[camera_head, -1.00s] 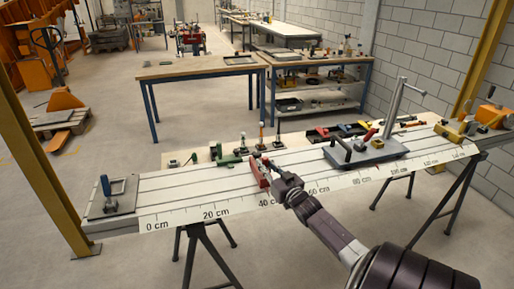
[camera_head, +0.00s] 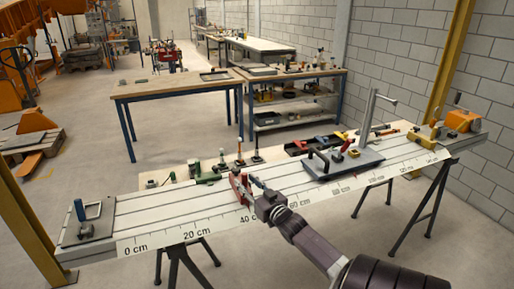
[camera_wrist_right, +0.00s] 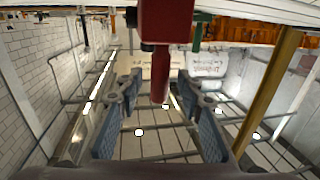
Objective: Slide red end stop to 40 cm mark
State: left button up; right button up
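The red end stop (camera_head: 239,187) stands on the long white sandbed (camera_head: 150,217), close behind the 40 cm label (camera_head: 249,219) on its front scale. Its exact position against the mark cannot be told, because my right wrist covers part of the scale there. My right gripper (camera_head: 257,190) is at the right side of the stop. In the right wrist view, its two grey-blue fingers (camera_wrist_right: 160,98) are apart, with the stop's red handle (camera_wrist_right: 160,75) reaching between their tips. No finger visibly touches the handle. My left gripper is not in view.
A grey plate with a blue handle (camera_head: 82,215) sits at the 0 cm end. A grey carriage (camera_head: 340,163) with a tall post stands on the bed to the right. Small tools (camera_head: 200,172) lie behind the bed. The bed is bare between the end plate and the stop.

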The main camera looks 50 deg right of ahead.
jog(key=v, duration=1)
jog(key=shift+s, duration=0.25)
jog(key=shift+r, duration=0.1)
